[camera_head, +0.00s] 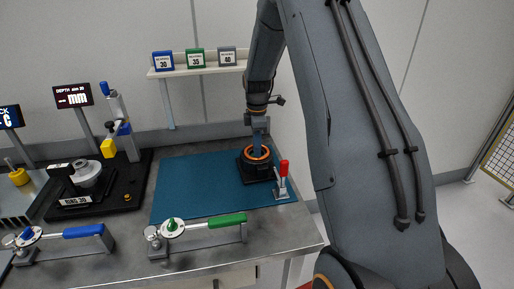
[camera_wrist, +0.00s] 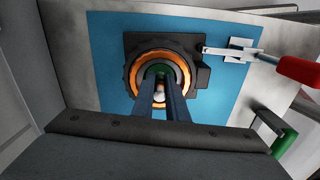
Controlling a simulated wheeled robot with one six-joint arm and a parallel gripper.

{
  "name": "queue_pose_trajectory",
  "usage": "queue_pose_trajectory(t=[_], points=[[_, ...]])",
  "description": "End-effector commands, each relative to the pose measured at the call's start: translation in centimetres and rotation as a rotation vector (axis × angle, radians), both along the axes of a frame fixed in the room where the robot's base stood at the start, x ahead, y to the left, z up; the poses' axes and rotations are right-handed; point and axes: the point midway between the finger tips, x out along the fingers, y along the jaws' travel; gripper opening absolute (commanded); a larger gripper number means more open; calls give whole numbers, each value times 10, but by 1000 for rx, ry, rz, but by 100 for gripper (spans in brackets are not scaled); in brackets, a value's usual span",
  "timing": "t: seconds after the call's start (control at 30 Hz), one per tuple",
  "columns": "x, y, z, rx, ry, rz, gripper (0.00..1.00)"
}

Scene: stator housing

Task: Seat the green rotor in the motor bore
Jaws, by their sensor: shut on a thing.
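The motor housing (camera_head: 249,178) is a dark block with an orange-ringed round bore, standing on the blue mat. In the wrist view the housing (camera_wrist: 194,74) shows from above, its orange ring around the bore. My gripper (camera_head: 258,148) points down over the bore. In the wrist view my gripper (camera_wrist: 163,88) has its two fingers reaching into the ring, shut on the green rotor (camera_wrist: 158,71). Only a green arc and a pale shaft end of the rotor show between the fingers. Its lower part is hidden, so its depth in the bore cannot be told.
A red-handled toggle clamp (camera_head: 282,180) stands at the housing's right; its arm reaches the housing's edge in the wrist view (camera_wrist: 215,50). Green-handled (camera_head: 222,220) and blue-handled (camera_head: 83,231) gauges lie in front. A black measuring station (camera_head: 130,180) is at left. The mat's (camera_head: 185,185) left part is clear.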

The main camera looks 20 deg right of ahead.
Motion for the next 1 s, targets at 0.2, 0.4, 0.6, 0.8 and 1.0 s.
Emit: queue_pose_trajectory(t=[0.2, 0.4, 0.6, 0.8, 1.0], points=[[1, 0, 1, -1, -2, 0, 0], [1, 0, 1, -1, -2, 0, 35], [0, 0, 0, 0, 1, 0, 36], [0, 0, -1, 0, 1, 0, 37], [-1, 0, -1, 1, 2, 0, 37]])
